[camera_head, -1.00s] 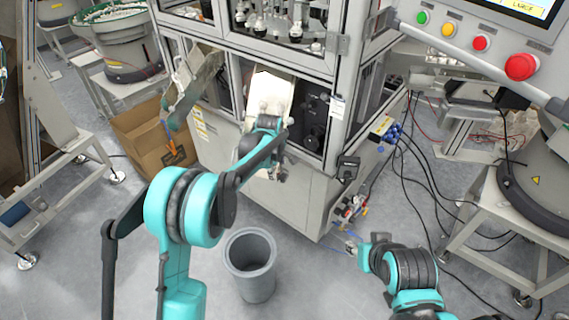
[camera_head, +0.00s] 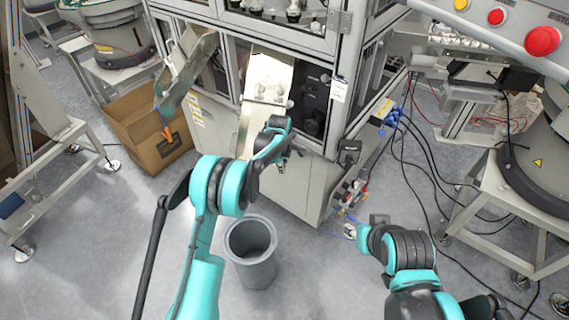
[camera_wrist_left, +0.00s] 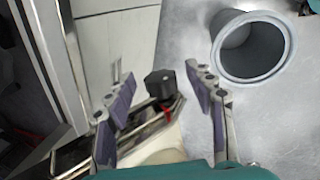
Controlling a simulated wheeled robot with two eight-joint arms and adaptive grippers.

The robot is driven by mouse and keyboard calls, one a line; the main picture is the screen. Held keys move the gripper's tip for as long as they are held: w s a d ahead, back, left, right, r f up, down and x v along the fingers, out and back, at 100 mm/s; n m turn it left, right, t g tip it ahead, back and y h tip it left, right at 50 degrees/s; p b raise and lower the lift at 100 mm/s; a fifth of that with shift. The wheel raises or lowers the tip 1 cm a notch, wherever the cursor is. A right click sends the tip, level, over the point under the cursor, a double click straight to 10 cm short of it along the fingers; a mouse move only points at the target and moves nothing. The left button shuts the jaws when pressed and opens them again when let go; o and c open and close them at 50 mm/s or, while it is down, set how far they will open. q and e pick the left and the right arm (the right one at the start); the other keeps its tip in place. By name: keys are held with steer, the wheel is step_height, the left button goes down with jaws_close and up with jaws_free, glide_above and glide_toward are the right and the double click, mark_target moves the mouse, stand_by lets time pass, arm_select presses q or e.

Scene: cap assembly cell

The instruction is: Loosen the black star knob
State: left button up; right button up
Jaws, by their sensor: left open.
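The black star knob (camera_wrist_left: 160,83) shows in the left wrist view, with a red part just below it, at the end of a pale metal piece. My left gripper (camera_wrist_left: 168,92) is open, with one purple-grey finger on each side of the knob. There are visible gaps and I see no contact. In the head view my left gripper (camera_head: 282,162) is small, in front of the machine's lower front below the metal chute (camera_head: 267,75). I cannot make out the knob there. My right gripper (camera_head: 352,231) is low at the right, too small to read.
A grey bin (camera_head: 251,250) stands on the floor below my left arm; the bin also shows in the wrist view (camera_wrist_left: 278,66). A cardboard box (camera_head: 149,130) is at the left. Cables hang right of the machine cabinet (camera_head: 288,187). Floor is clear around the bin.

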arm_select(q)
steer(key=c, duration=1.2)
steer(key=shift+o, duration=0.2)
steer(key=shift+s, duration=0.1)
steer(key=t, duration=0.1)
steer(key=t+b, duration=0.1)
steer(key=b, duration=0.1)
steer(key=shift+s+a+f+t+h, duration=0.1)
steer(key=shift+s+f+t+h, duration=0.1)
steer(key=shift+s+t+h, duration=0.15)
steer(key=t+b, duration=0.2)
steer(key=shift+f+t+h, duration=0.15)
steer(key=shift+t+h, duration=0.1)
steer(key=shift+t, duration=0.1)
steer(key=shift+t+b, duration=0.6)
steer(key=shift+b, duration=0.2)
